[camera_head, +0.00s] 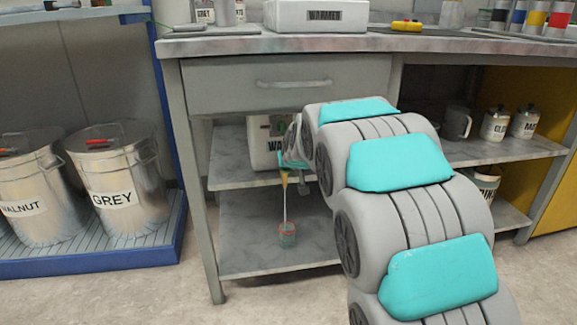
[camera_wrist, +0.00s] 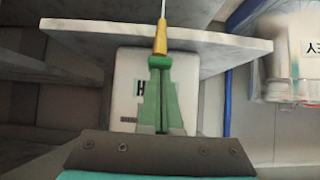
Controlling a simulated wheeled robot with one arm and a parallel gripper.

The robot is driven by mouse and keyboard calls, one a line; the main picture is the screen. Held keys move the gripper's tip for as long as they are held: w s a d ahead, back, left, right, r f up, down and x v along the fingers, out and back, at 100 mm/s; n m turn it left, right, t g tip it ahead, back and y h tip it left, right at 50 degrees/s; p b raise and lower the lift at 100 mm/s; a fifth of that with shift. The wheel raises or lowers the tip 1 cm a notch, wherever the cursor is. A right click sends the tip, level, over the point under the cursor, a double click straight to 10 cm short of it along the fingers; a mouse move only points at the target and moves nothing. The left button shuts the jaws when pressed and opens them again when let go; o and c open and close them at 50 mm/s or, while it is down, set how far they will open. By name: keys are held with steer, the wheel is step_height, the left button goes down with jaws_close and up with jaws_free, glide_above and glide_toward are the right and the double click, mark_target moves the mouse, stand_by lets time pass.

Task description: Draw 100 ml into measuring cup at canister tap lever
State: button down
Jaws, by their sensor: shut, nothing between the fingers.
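The white canister (camera_head: 260,146) stands on the upper shelf under the counter, partly hidden by my arm; its label is cut off. In the wrist view the canister (camera_wrist: 128,65) is behind my fingers. A yellow tap spout (camera_head: 285,178) hangs at the shelf edge; it also shows in the wrist view (camera_wrist: 160,38). A thin pale stream (camera_head: 286,207) runs from it down to the small measuring cup (camera_head: 287,236) on the lower shelf. The cup's level is too small to read. My gripper (camera_wrist: 160,72) is shut, its green fingertips at the tap. The lever cannot be told apart clearly.
The upper shelf (camera_head: 228,165) and counter drawer (camera_head: 290,82) are close around my arm. Metal buckets labelled WALNUT (camera_head: 38,185) and GREY (camera_head: 122,170) stand on a blue rack at left. Cans and a mug (camera_head: 456,123) stand at right. The lower shelf around the cup is clear.

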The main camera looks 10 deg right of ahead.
steer(key=s+r+p, duration=0.2)
steer(key=s+r, duration=0.6)
steer(key=r, duration=0.2)
steer(key=shift+r, duration=0.15)
steer(key=shift+s, duration=0.1)
stand_by(0.3)
